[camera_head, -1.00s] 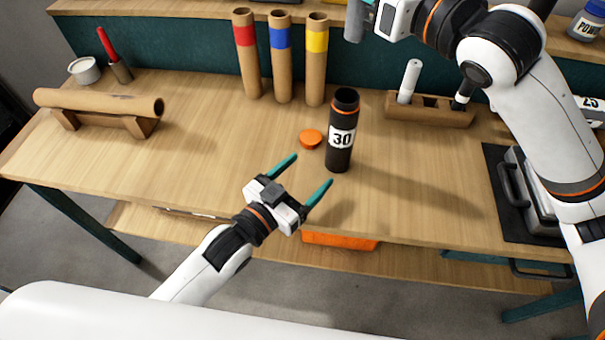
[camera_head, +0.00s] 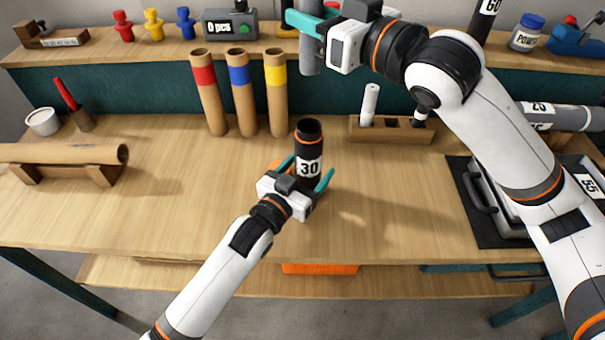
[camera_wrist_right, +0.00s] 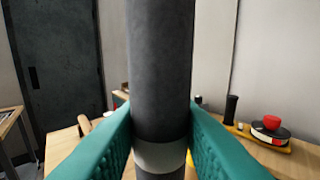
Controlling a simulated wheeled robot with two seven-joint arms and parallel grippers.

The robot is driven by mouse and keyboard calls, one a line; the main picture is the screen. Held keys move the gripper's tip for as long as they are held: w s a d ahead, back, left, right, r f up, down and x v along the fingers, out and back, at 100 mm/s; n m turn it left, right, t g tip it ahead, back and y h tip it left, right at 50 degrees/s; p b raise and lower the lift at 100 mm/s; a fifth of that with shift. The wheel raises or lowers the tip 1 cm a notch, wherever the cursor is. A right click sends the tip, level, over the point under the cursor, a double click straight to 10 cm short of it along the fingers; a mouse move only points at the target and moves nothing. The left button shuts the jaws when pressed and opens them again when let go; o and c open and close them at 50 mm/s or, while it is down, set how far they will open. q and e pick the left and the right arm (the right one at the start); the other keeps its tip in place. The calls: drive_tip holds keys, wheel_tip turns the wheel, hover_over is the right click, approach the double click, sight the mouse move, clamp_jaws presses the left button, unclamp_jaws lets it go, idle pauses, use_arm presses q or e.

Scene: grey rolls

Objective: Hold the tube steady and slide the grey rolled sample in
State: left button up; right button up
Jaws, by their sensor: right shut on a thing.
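The black tube (camera_head: 310,151), labelled 30 with an orange ring at its open top, stands upright on the bench. My left gripper (camera_head: 309,176) is at the tube with its fingers apart, one on each side; I cannot make out contact. My right gripper (camera_head: 306,22) is shut on the grey roll (camera_head: 311,58), which hangs upright above and behind the tube, apart from it. In the right wrist view the roll (camera_wrist_right: 160,70) runs vertically between the teal fingers, with a pale band low on it. The orange cap (camera_head: 275,168) is mostly hidden behind the left gripper.
Three cardboard tubes with red, blue and yellow bands (camera_head: 238,95) stand behind the black tube. A wooden block (camera_head: 390,130) with a white marker is to the right. A brown roll (camera_head: 60,153) lies on a cradle at left.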

sight(311, 72)
use_arm(q)
drive_tip(key=c, duration=1.1)
use_arm(e)
drive_tip(key=shift+n+g+y, duration=0.6)
drive_tip(key=shift+g, duration=0.1)
wheel_tip(311, 72, down, 6)
drive_tip(key=shift+f, duration=0.1)
